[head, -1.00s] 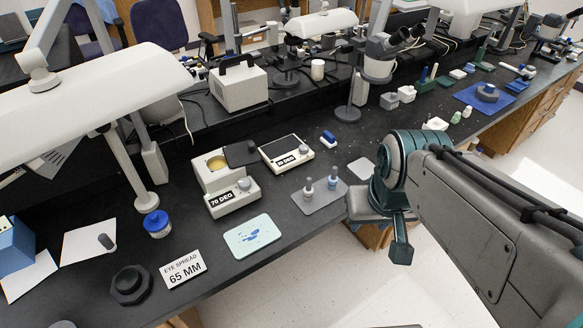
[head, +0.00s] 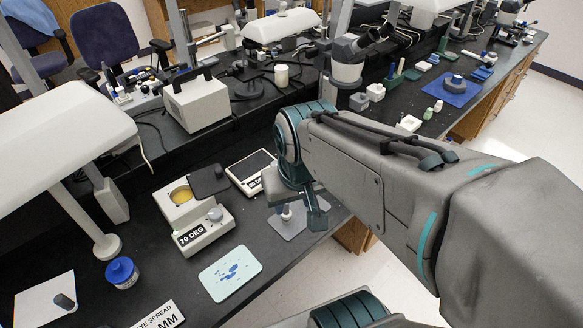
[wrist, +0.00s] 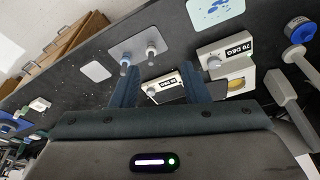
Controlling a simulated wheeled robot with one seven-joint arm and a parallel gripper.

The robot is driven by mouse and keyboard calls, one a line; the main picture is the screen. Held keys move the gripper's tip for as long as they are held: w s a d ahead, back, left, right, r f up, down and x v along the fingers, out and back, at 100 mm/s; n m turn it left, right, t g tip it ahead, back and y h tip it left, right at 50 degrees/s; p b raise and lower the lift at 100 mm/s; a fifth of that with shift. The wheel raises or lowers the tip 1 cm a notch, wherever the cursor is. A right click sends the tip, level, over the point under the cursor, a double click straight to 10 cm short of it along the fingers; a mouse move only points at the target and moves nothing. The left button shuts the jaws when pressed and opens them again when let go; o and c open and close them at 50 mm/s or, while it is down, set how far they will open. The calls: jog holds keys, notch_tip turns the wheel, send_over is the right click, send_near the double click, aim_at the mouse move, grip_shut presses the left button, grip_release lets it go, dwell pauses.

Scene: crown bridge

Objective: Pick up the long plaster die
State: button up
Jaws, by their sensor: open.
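Two small dies stand upright on a grey pad (head: 292,228). In the wrist view the pad (wrist: 133,46) carries one die (wrist: 125,62) at the left finger's tip and another die (wrist: 151,52) between and beyond the fingers. I cannot tell which is the long plaster die. In the head view one die (head: 287,212) shows beside my gripper (head: 317,218); the other is hidden behind it. My gripper (wrist: 161,72) is open, with nothing between its fingers, above the bench near the pad.
A scale (head: 250,170) and a 70 DEG heater (head: 192,220) stand left of the pad. A pale blue tile (head: 230,272) lies nearer. A white square (wrist: 95,71) lies beside the pad. The bench's front edge is close.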

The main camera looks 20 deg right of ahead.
jog(key=w+d+f+m+g+p, duration=0.1)
jog(key=w+d+f+m+p, duration=0.1)
jog(key=w+d+f+m, duration=0.5)
jog(key=w+d+f+m+g+p, duration=0.2)
jog(key=w+d+f+m, duration=0.2)
jog(key=w+d+m, duration=0.6)
jog(key=shift+n, duration=0.7)
jog(key=a+f, duration=0.1)
jog(key=f, duration=0.1)
jog(key=w+a+f, duration=0.1)
jog(key=f, duration=0.2)
jog(key=w+a+f, duration=0.1)
jog(key=f, duration=0.2)
jog(key=shift+p, duration=0.4)
jog(key=shift+s+a+f+p, duration=0.1)
jog(key=shift+f+p, duration=0.1)
jog(key=shift+f, duration=0.4)
jog(key=shift+w+a+f+p, duration=0.1)
jog(key=shift+f+p, duration=0.15)
jog(key=shift+f, duration=0.35)
jog(key=shift+s+a+f+p, duration=0.1)
jog(key=shift+f+p, duration=0.1)
jog(key=shift+f, duration=1.25)
grip_shut()
